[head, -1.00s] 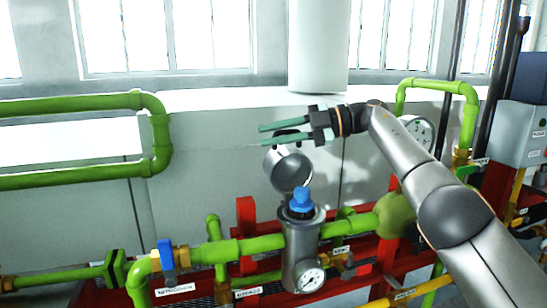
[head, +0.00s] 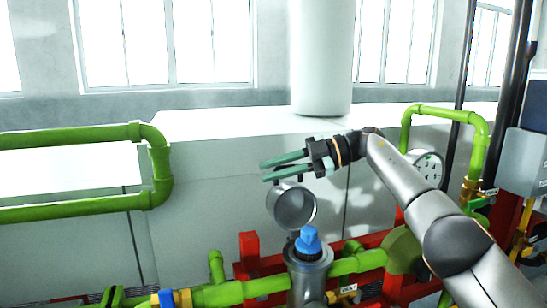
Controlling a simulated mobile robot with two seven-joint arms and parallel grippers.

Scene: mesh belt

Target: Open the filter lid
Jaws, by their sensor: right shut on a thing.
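The filter lid (head: 291,207) is a round grey metal cap. It stands swung up, tilted, above and behind the filter housing (head: 307,282), with its hollow underside facing me. The housing is a grey upright cylinder with its top uncovered, and a blue cap-like piece (head: 308,241) shows in its mouth. My right gripper (head: 284,166) reaches in from the right, its green fingers at the lid's upper edge. It is shut on the lid there; the exact grip point is small and partly hidden by the fingers. My left gripper is not in view.
Green pipes (head: 360,262) run to both sides of the housing, with a red frame (head: 249,247) behind. A round gauge (head: 427,167) stands at the right, behind my arm. A pale block (head: 215,130) and a white column (head: 320,60) are behind. The space left of my gripper is clear.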

